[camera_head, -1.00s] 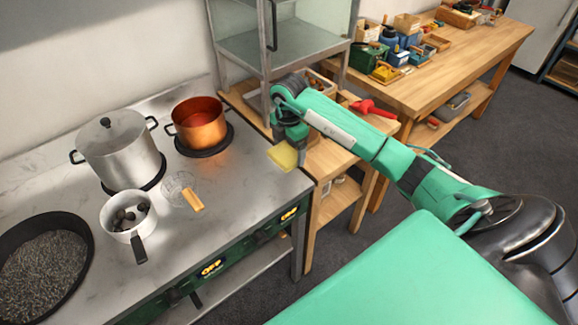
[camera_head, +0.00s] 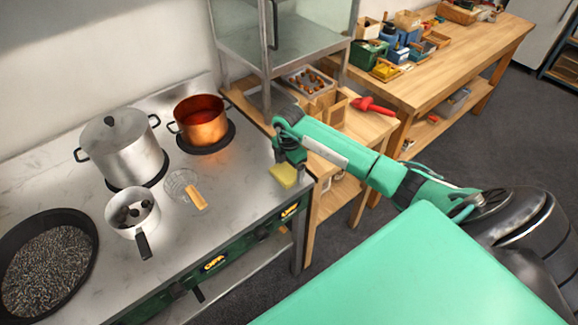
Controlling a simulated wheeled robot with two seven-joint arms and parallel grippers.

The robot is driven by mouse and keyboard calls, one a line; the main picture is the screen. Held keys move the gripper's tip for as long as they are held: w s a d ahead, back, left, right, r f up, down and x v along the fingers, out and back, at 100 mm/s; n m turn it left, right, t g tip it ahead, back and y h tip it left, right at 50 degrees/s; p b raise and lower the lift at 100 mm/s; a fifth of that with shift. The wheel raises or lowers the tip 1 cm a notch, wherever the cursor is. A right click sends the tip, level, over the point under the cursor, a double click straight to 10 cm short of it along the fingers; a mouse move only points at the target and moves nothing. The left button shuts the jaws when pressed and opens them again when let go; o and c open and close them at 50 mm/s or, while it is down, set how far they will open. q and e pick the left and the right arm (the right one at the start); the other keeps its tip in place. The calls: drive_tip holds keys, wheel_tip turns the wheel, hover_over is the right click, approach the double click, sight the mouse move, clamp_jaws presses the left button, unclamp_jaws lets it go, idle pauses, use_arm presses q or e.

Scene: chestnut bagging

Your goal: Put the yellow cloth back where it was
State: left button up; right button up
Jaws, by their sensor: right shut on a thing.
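The yellow cloth (camera_head: 284,177) is a small flat yellow piece at the right end of the steel stove top. My right gripper (camera_head: 287,163) is above it, pointing down, and is shut on the cloth. The cloth is at or just above the stove top near its front right corner; I cannot tell whether it touches. The fingertips are small and partly hidden. My left gripper is not in view.
On the stove top (camera_head: 232,215) stand a steel pot (camera_head: 120,150), a copper pot (camera_head: 202,125), a white saucepan (camera_head: 133,213), a skimmer (camera_head: 195,196) and a black pan (camera_head: 90,235). A wooden table (camera_head: 375,125) with a red glove (camera_head: 372,106) stands right of the stove.

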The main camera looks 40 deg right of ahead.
sight(289, 170)
drive_tip(key=o, duration=0.8)
drive_tip(key=shift+f, duration=0.1)
drive_tip(key=shift+c, duration=0.2)
drive_tip(key=shift+r, duration=0.55)
wheel_tip(289, 170, up, 11)
drive_tip(key=b, duration=0.3)
drive_tip(key=shift+r, duration=0.15)
